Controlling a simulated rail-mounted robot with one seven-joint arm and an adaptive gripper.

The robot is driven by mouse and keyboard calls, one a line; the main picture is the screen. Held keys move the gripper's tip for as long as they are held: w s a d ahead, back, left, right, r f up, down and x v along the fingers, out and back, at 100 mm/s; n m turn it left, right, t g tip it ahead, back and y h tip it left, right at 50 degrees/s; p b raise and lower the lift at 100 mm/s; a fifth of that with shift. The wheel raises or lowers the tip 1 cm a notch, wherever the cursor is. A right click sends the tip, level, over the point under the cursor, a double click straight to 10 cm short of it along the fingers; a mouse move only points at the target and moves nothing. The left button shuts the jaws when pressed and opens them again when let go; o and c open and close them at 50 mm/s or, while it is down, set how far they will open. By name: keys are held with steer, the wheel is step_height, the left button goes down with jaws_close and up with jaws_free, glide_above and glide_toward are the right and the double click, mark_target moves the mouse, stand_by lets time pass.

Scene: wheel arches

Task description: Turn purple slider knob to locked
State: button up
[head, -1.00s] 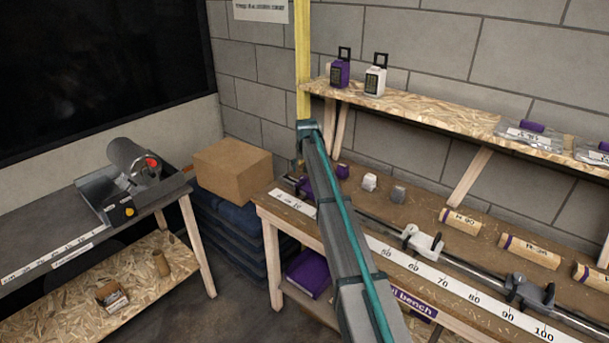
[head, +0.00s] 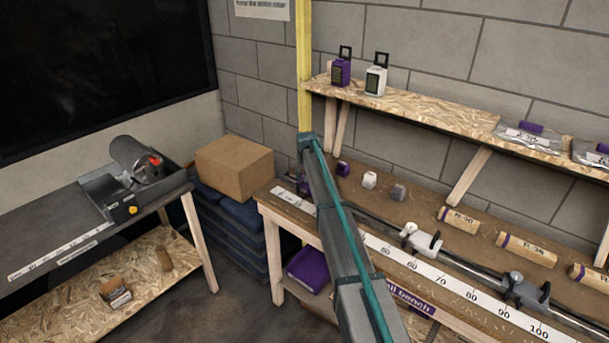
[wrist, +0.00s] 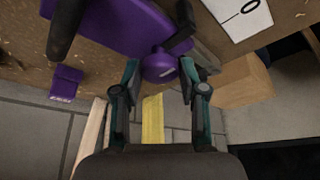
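The purple slider (wrist: 120,25) shows upside down in the wrist view, on the brown bench top. Its round purple knob (wrist: 160,66) has a pale mark and sits between my two fingertips. My gripper (wrist: 159,70) is open, with a finger on each side of the knob and narrow gaps visible. I cannot tell whether either finger touches it. A dark lever-like part (wrist: 180,35) is beside the knob. In the head view, a little of the purple slider (head: 304,185) shows at the bench's left end, and my arm hides my gripper.
A steel rail with a white clamp (head: 420,240) and a number scale (head: 455,287) runs along the bench. A cardboard box (head: 234,167) is left of the bench. A shelf (head: 430,110) hangs above.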

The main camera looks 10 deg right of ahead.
steer(key=c, duration=0.5)
steer(key=shift+c, duration=0.2)
steer(key=shift+f+b, duration=0.1)
steer(key=shift+b, duration=0.3)
steer(key=shift+d+f+n+y+b, duration=0.1)
steer(key=shift+n+y+b, duration=0.2)
steer(key=shift+n+b, duration=0.35)
steer(key=shift+n+y+b, duration=0.4)
steer(key=shift+n+b, duration=0.65)
steer(key=shift+n, duration=0.1)
steer(key=shift+w+d+n+g+y+b, duration=0.1)
steer(key=shift+n+g+y+b, duration=0.25)
steer(key=shift+n+b, duration=0.6)
steer(key=shift+d+n+g+y+b, duration=0.15)
steer(key=shift+n+y+b, duration=0.4)
steer(key=shift+n, duration=0.7)
steer(key=shift+a+r, duration=0.15)
steer(key=shift+r, duration=0.05)
